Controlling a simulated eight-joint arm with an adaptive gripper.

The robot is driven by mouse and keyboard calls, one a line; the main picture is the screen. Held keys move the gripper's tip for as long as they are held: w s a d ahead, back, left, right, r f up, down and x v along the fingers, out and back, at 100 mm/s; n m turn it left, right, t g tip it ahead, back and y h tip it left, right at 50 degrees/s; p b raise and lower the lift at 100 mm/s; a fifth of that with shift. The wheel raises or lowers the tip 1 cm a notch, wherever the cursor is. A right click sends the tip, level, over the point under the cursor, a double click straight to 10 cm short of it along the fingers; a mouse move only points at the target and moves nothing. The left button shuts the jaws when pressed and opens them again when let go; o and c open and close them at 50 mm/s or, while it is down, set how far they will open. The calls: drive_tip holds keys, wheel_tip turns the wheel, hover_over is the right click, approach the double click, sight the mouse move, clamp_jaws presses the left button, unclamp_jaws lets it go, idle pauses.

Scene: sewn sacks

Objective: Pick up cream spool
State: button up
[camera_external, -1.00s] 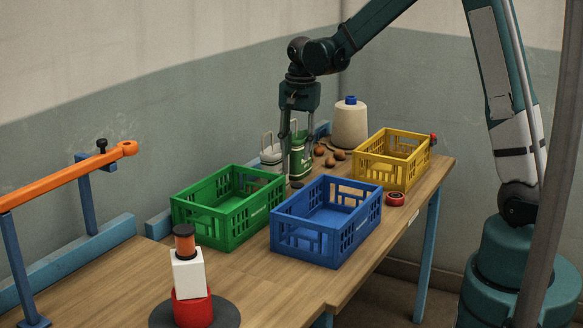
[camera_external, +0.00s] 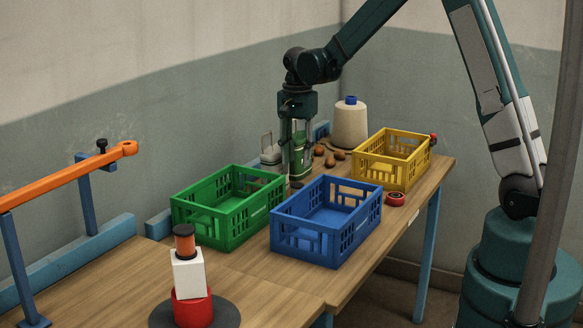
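The cream spool (camera_external: 350,127) is a tall tapered cone with a blue top. It stands upright at the far end of the table, behind the yellow crate. My gripper (camera_external: 297,172) points down to the left of the spool, clear of it, with its fingers apart. A green bottle-like thing (camera_external: 299,150) shows between the fingers in the picture. I cannot tell whether the fingers are around it or in front of it. The fingertips are low, just behind the green and blue crates.
A green crate (camera_external: 202,226), a blue crate (camera_external: 305,246) and a yellow crate (camera_external: 392,174) stand on the table. Several brown round things (camera_external: 330,161) lie near the spool. A white container (camera_external: 270,155) is left of my gripper. A red roll (camera_external: 395,199) lies near the right edge.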

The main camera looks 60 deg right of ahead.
sight(298, 184)
drive_tip(key=shift+f+b, duration=0.35)
drive_tip(key=shift+f, duration=2.9)
drive_tip(key=shift+d+f+b, duration=0.15)
drive_tip(key=shift+f+b, duration=0.25)
drive_tip(key=shift+f, duration=2.2)
drive_tip(key=c, duration=0.5)
